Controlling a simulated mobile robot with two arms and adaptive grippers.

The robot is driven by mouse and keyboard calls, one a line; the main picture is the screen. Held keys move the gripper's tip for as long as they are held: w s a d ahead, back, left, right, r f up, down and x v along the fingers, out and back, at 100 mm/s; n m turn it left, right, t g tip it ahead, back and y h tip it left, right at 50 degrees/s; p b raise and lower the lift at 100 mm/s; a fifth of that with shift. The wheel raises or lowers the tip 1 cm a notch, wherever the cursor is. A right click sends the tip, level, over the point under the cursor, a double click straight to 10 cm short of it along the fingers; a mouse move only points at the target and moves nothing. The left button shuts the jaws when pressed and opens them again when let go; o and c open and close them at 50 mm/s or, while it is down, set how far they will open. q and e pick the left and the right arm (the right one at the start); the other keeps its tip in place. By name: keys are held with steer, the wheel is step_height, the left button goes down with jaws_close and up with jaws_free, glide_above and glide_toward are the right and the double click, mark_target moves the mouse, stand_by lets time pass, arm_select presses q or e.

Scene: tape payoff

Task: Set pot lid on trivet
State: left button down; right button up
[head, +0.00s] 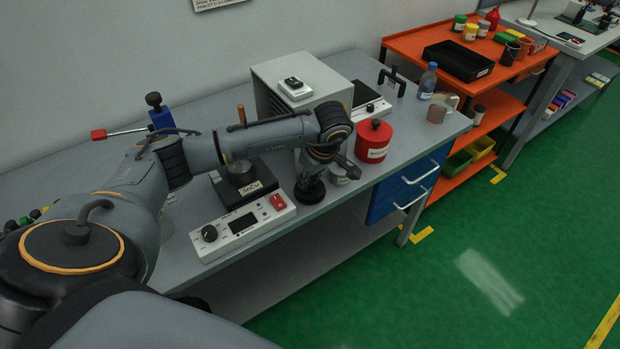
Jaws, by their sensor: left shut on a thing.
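My left arm reaches in from the left, over the bench. Its gripper (312,172) points down near the bench's front edge and is shut on a dark round piece (309,192), which looks like the pot lid. The lid is small and dark here; I cannot tell whether it touches the surface below. The solder pot (240,174), labelled SnCu, stands on a black heater to the left of the gripper. I cannot make out a trivet; it may be hidden under the lid or behind my arm. My right gripper is not in view.
A white control unit (240,228) with a knob and red switch lies left of the lid. A grey box (300,72) is behind. An orange shelf cart (415,42) stands farther right.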

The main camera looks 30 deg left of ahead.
arm_select(q)
steer(key=shift+f+b, duration=0.3)
stand_by(0.6)
steer(key=c, duration=1.1)
jaws_free()
steer(key=shift+o, duration=0.3)
steer(key=o, duration=0.5)
steer(key=shift+r, duration=0.1)
steer(key=shift+r+p, duration=2.05)
steer(key=shift+r, duration=1.4)
